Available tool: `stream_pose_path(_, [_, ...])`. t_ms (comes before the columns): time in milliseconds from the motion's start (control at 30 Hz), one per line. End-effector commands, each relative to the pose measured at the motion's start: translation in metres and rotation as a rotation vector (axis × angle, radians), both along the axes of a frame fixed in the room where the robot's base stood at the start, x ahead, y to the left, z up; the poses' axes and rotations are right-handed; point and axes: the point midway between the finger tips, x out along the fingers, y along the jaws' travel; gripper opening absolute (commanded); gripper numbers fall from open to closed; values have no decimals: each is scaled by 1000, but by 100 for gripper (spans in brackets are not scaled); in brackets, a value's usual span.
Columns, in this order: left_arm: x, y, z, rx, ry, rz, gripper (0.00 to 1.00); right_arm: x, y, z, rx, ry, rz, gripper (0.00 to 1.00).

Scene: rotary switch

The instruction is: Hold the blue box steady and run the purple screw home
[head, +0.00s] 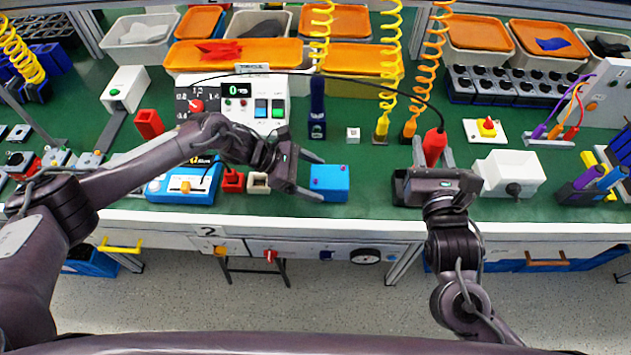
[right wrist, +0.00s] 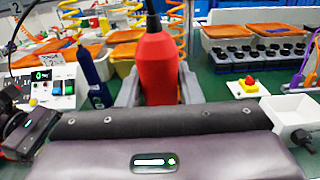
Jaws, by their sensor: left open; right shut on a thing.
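The blue box (head: 331,184) sits on the green bench top near its front edge. My left gripper (head: 316,179) is open at the box's left side, one finger by its far side and one by its near side; I cannot tell whether they touch it. Small reddish-purple spots show on the box, too small to tell which is the purple screw. My right gripper (head: 431,156) is shut on a red power screwdriver (head: 434,146), right of the box. In the right wrist view the red screwdriver (right wrist: 160,70) stands upright between the fingers (right wrist: 160,92); its lower end is hidden.
A white control panel (head: 260,103) stands behind my left arm. A blue unit (head: 180,187) lies left of the box. A white bin (head: 510,171) and a yellow-based red button (head: 486,128) are to the right. Coiled hoses hang behind. Bench between box and right gripper is clear.

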Motion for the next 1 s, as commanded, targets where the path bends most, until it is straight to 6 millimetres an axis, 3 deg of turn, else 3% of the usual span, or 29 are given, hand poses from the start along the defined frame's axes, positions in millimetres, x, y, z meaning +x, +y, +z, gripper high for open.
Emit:
stream_pose_path(33, [0,-4,-11,0,-1,-2,84,0,0,-13,1,-3,0,0])
stream_pose_path(200, [0,-14,-15,1,0,-1,84,0,0,-24,1,-4,0,0])
stream_pose_path(633, [0,-18,-14,1,1,1,82,0,0,-26,1,-4,0,0])
stream_pose_path(933, [0,-18,-14,1,1,1,43,0,0,-26,1,-3,0,0])
stream_pose_path(1000, [0,-18,-14,1,1,1,40,0,0,-26,1,-3,0,0])
